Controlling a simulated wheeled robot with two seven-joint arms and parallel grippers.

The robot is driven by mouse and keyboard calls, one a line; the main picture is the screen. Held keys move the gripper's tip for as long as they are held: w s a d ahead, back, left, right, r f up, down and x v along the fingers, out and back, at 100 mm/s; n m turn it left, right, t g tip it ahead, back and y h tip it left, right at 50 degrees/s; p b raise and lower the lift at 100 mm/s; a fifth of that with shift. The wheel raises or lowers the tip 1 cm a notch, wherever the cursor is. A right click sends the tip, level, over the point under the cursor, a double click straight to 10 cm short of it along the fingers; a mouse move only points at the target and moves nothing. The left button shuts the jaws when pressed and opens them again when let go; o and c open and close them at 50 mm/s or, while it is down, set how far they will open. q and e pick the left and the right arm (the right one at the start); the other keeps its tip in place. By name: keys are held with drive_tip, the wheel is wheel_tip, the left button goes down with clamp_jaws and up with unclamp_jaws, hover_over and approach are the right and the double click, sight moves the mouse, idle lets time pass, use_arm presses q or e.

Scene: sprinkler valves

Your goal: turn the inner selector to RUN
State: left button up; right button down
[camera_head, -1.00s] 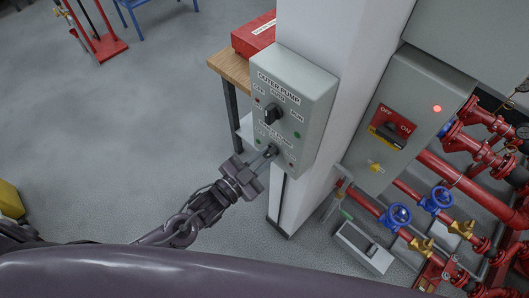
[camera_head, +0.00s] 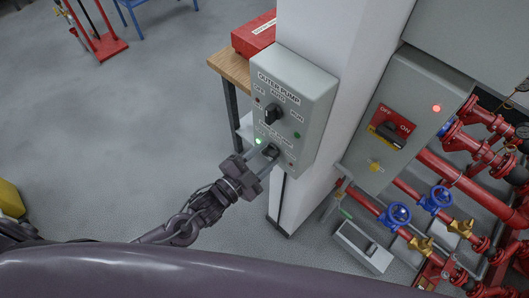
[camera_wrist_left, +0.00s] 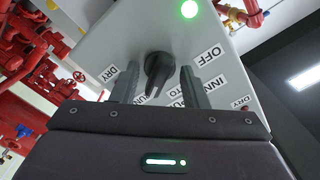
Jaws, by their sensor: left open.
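The inner selector is a black knob (camera_wrist_left: 158,72) on the lower part of the grey control box (camera_head: 311,88). My left gripper (camera_head: 268,160) is at this knob from below. In the left wrist view its two fingers (camera_wrist_left: 160,88) stand apart, one on each side of the knob, with visible gaps. The knob's narrow end points down and slightly left there, beside a partly hidden label ending in "UN". A green lamp (camera_wrist_left: 190,8) near the knob is lit; it also shows in the head view (camera_head: 258,142). My right gripper is not in view.
The outer pump selector (camera_head: 273,113) sits just above on the same box. The box is on a white pillar (camera_head: 297,205). Red pipes (camera_head: 445,170) with blue valve wheels and an OFF/ON switch box (camera_head: 397,125) are to the right. Open floor lies left.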

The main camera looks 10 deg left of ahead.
sight(266, 155)
use_arm(q)
drive_tip(key=p+v, duration=0.2)
drive_tip(key=v, duration=0.2)
drive_tip(key=shift+s+r, duration=0.1)
drive_tip(key=shift+p+v, duration=0.3)
drive_tip(key=shift+v, duration=0.6)
